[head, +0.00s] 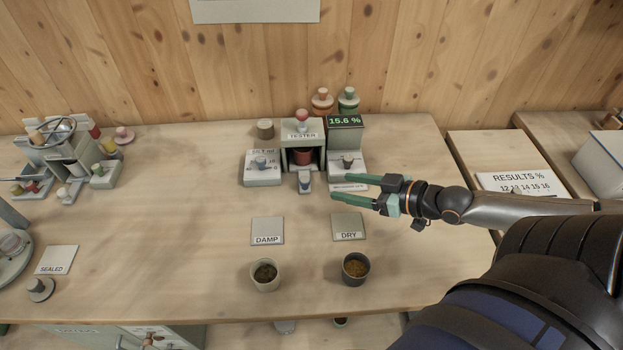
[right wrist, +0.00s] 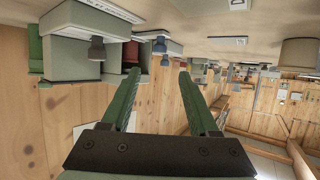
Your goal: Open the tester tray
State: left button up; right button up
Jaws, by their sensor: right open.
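The tester (head: 303,133) is a pale box with a red-topped knob and an open front, standing at the back middle of the table. A dark red cup (head: 303,156) shows inside it. In the right wrist view the handle lies beyond the gap between the fingertips (right wrist: 160,75). My left gripper is out of view.
A box with a knob (head: 262,168) stands left of the tester; a display unit reading 15.6 % (head: 345,121) stands right, close behind my right gripper. DAMP (head: 267,229) and DRY (head: 348,225) cards and two filled cups (head: 264,275) (head: 355,269) are in front. The table's left middle is clear.

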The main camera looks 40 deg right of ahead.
aim_at(306, 180)
jog(key=b+x, duration=0.1)
jog(key=x, duration=0.4)
jog(key=shift+b+x, duration=0.55)
jog(key=shift+x, duration=2.05)
grip_shut()
